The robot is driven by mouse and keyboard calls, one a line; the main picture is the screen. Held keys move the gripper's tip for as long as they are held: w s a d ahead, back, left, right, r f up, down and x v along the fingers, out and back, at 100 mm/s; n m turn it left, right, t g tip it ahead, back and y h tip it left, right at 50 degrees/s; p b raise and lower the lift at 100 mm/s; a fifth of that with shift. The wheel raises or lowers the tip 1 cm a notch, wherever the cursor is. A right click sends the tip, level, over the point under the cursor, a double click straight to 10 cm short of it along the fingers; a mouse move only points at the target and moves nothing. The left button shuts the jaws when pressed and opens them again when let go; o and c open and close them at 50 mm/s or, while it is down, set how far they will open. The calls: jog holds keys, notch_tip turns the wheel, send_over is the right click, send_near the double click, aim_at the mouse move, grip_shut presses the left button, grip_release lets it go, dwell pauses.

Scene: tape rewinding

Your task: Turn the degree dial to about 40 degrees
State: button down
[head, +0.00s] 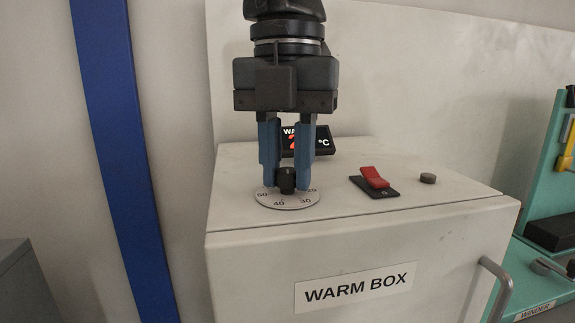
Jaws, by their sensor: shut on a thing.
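The degree dial is a round white plate (283,204) marked with numbers including 30, 40 and 50, with a black knob (287,181) at its centre. It lies on top of the white warm box (235,240), near the front left. My gripper (287,178) points down from above, with its two blue fingers shut on the knob, one on each side. The knob's pointer mark is too small to read. A black display (322,141) with red digits and "°C" stands behind, mostly hidden by the fingers, so its reading cannot be told.
A red rocker switch (374,178) on a black plate and a small dark button (428,178) sit right of the dial. The box's door handle (498,285) sticks out at the front right. A green rack (548,165) stands at the far right.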

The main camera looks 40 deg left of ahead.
aim_at(287, 170)
jog(key=shift+m+b, duration=0.35)
jog(key=shift+m, duration=1.55)
jog(key=c, duration=0.9)
grip_release()
notch_tip(287, 170, up, 8)
jog(key=p, duration=0.5)
jog(key=shift+p, duration=0.4)
jog(key=shift+f, duration=0.1)
